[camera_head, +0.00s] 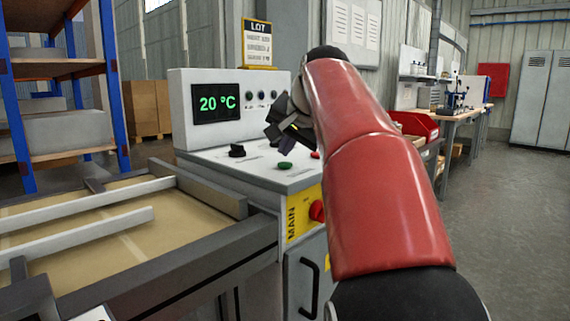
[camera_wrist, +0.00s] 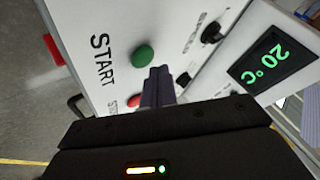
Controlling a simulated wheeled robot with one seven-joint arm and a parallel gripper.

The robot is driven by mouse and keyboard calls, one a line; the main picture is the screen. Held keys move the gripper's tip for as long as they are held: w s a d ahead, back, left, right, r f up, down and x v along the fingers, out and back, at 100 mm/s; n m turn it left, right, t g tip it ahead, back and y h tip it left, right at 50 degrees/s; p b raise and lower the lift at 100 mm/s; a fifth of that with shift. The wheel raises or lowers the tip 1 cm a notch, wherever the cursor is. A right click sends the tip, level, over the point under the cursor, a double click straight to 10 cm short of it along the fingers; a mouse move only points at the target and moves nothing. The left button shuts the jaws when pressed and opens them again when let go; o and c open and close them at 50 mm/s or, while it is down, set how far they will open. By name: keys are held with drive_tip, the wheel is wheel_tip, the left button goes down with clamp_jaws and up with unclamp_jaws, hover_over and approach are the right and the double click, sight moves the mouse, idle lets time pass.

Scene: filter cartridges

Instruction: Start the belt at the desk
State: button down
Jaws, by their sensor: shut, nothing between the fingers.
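The control desk (camera_head: 258,178) has a white sloping top and an upright panel. A green button (camera_head: 285,165) sits on the top; in the wrist view the green button (camera_wrist: 142,56) stands beside the word START. A red button (camera_head: 315,155), partly hidden, is close by; the wrist view shows it (camera_wrist: 134,100) beside partly covered lettering. My gripper (camera_head: 272,132) is above the desk top, its fingers together and empty. In the wrist view the fingertips (camera_wrist: 158,72) appear just beside the green button; whether they touch it cannot be told.
A black knob (camera_head: 237,150) is on the desk top, left of the green button. The panel display (camera_head: 215,103) reads 20 °C. A red knob (camera_head: 317,211) is on the front by the MAIN label. The belt (camera_head: 70,225) with its rails lies at the left.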

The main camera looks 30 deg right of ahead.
sight(286, 164)
drive_tip(key=shift+f, duration=0.4)
drive_tip(key=shift+f+b, duration=0.45)
drive_tip(key=shift+b, duration=0.05)
idle(0.8)
drive_tip(key=shift+r, duration=0.15)
drive_tip(key=shift+r+p, duration=0.7)
drive_tip(key=shift+p, duration=0.2)
drive_tip(key=shift+r, duration=0.1)
wheel_tip(286, 164, up, 3)
drive_tip(key=p, duration=0.2)
drive_tip(key=shift+f+p, duration=0.2)
drive_tip(key=shift+p, duration=0.2)
drive_tip(key=shift+r, duration=1.1)
